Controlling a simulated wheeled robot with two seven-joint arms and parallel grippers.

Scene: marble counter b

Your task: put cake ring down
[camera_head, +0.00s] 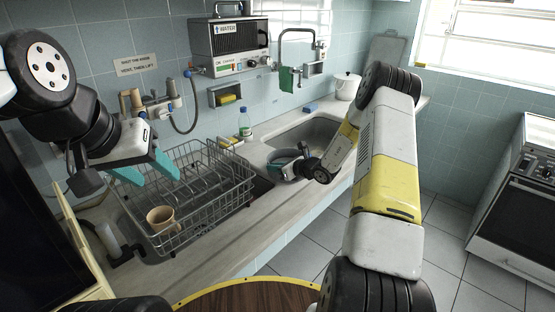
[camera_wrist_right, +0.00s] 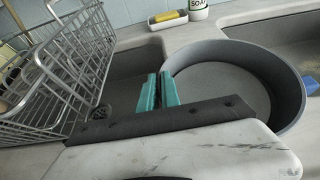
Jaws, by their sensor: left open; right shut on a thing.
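The cake ring (camera_wrist_right: 285,75) is a round grey ring with a smooth wall, large in the right wrist view. It also shows in the head view (camera_head: 276,156), small and partly hidden by my right gripper (camera_head: 296,165). In the right wrist view my right gripper (camera_wrist_right: 158,92) has its teal fingers shut on the ring's left wall. The ring is over the counter strip between the two sink basins; whether it touches the counter I cannot tell. My left gripper (camera_head: 148,170) is open and empty above the dish rack's left side.
A wire dish rack (camera_head: 205,205) with a tan mug (camera_head: 161,219) stands left of the ring. A sink basin (camera_head: 318,130) lies behind right. A soap bottle (camera_head: 244,124) and a yellow sponge (camera_wrist_right: 163,16) are near the wall. The front counter strip is clear.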

